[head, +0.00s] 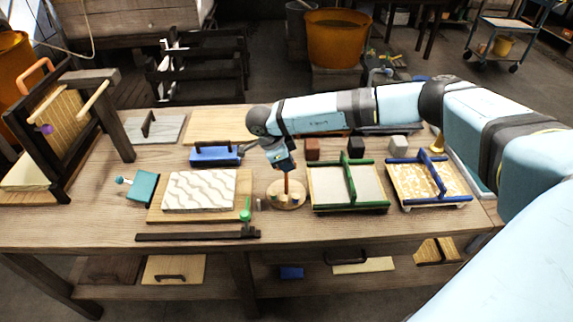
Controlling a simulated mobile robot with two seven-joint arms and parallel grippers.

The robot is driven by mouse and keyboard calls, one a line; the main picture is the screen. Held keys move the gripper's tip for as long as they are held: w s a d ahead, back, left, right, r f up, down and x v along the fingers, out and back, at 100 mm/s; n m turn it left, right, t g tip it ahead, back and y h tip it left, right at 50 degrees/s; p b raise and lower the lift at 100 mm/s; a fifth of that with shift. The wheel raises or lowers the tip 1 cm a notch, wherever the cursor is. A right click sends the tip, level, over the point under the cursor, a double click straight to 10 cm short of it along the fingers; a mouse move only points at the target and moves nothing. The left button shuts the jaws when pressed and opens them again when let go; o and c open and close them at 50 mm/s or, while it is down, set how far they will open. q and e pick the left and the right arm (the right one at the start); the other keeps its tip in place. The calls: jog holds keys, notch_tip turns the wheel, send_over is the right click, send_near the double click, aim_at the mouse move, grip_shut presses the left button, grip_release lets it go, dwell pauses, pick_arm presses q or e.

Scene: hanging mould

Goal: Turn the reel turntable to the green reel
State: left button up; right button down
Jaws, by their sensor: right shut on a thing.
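The reel turntable (286,202) is a small round wooden disc on the table, left of the green-framed tray. A reddish-brown upright post (287,184) rises from its middle. My right gripper (286,174) points down above the disc and is shut on the top of this post. Small coloured reels sit around the disc; they are too small for me to tell surely which one is green or which way it faces. My left gripper is not in view.
The green-framed tray (327,208) stands close right of the turntable, with a blue-framed tray (405,204) beyond. A wavy patterned block (200,190) on a board lies left. A blue tool (213,155) and small dark blocks (356,146) lie behind.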

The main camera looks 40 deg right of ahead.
jog(key=shift+w+n+t, duration=0.1)
jog(key=shift+n+t, duration=0.2)
jog(key=shift+n, duration=0.3)
jog(key=shift+r, duration=0.1)
jog(key=c, duration=1.2)
grip_release()
jog(key=shift+o, duration=0.2)
jog(key=b+v, duration=0.1)
jog(key=v, duration=1.2)
jog(key=shift+a+r, duration=0.3)
